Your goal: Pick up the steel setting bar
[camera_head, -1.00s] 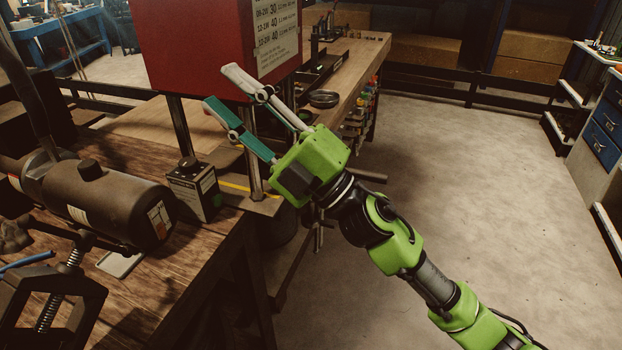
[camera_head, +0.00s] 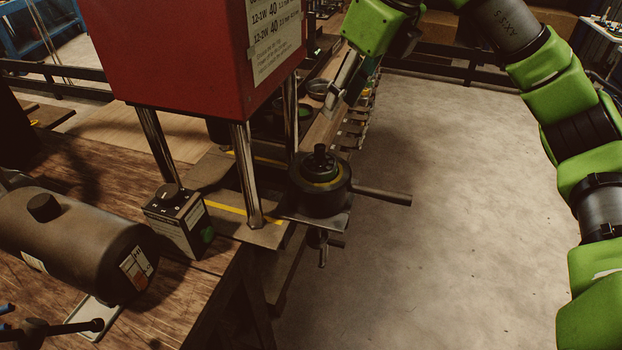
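I cannot pick out the steel setting bar with certainty. A dark metal bar (camera_head: 384,194) sticks out to the right from a round black fixture (camera_head: 320,190) at the front corner of the press; whether it is the setting bar I cannot tell. My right gripper (camera_head: 348,97) is at the top centre, pointing down over the far bench, above and behind that fixture. Its grey finger and dark green finger look apart, with nothing seen between them. The far bench top under the fingers is partly hidden. My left gripper is out of view.
The red press head (camera_head: 185,60) stands on steel posts (camera_head: 246,175) left of my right gripper. A control box (camera_head: 180,222) and a dark cylindrical motor (camera_head: 75,245) sit on the wooden bench (camera_head: 185,310). The concrete floor (camera_head: 450,250) at right is open.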

